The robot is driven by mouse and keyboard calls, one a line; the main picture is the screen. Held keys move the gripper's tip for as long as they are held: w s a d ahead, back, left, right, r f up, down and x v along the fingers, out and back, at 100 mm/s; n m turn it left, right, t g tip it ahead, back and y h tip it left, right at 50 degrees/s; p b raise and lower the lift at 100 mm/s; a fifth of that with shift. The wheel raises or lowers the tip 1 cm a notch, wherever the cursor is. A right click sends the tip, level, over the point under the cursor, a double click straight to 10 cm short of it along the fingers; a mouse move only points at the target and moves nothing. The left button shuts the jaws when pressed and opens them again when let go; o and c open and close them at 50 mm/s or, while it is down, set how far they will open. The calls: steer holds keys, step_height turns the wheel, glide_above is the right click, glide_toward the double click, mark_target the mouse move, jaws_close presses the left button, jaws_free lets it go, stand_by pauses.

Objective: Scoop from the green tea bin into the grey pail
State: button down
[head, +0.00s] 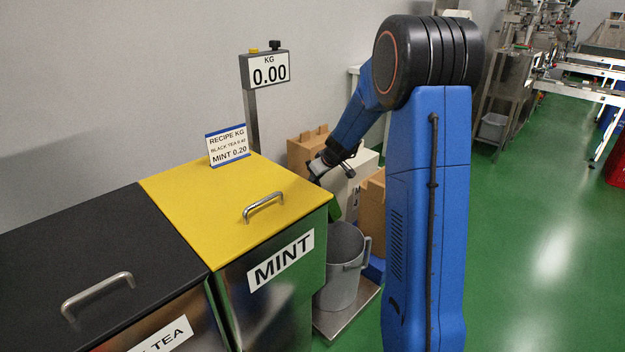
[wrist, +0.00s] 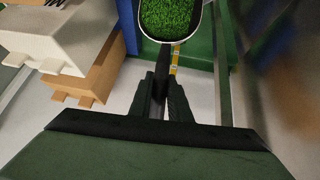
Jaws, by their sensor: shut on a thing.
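My gripper (wrist: 162,95) is shut on the dark handle of a scoop (wrist: 164,58). The scoop's bowl has a pale rim and holds green leafy grains (wrist: 170,16). In the head view my gripper (head: 322,165) is beyond the yellow-lidded bin, above and behind the grey pail (head: 340,288). A green piece shows below it near the pail's rim; I cannot tell whether it is over the pail. The pail stands upright on a metal scale platform (head: 328,325); its inside is mostly hidden. No bin labelled green tea shows.
A yellow-lidded bin marked MINT (head: 225,195) and a black-lidded tea bin (head: 90,265) stand at left, both closed. The scale display (head: 268,72) reads 0.00. Cardboard boxes (head: 372,205) and a white box (wrist: 60,35) crowd the space behind the pail. Green floor is open at right.

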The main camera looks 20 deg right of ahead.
steer(key=shift+s+d+r+t, duration=0.3)
steer(key=shift+s+t, duration=0.05)
steer(key=shift+s, duration=0.15)
steer(key=shift+s+d+r+t, duration=0.25)
steer(key=shift+s+t, duration=0.1)
steer(key=shift+s, duration=0.1)
steer(key=s+d+t+y, duration=0.2)
steer(key=s+d+t, duration=0.1)
steer(key=s, duration=0.3)
steer(key=s+d+m+t+y, duration=0.1)
steer(key=s+d+t, duration=0.2)
steer(key=s+t, duration=0.2)
steer(key=shift+s+d+t+y, duration=0.3)
steer(key=shift+s+y, duration=0.1)
steer(key=shift+s, duration=0.6)
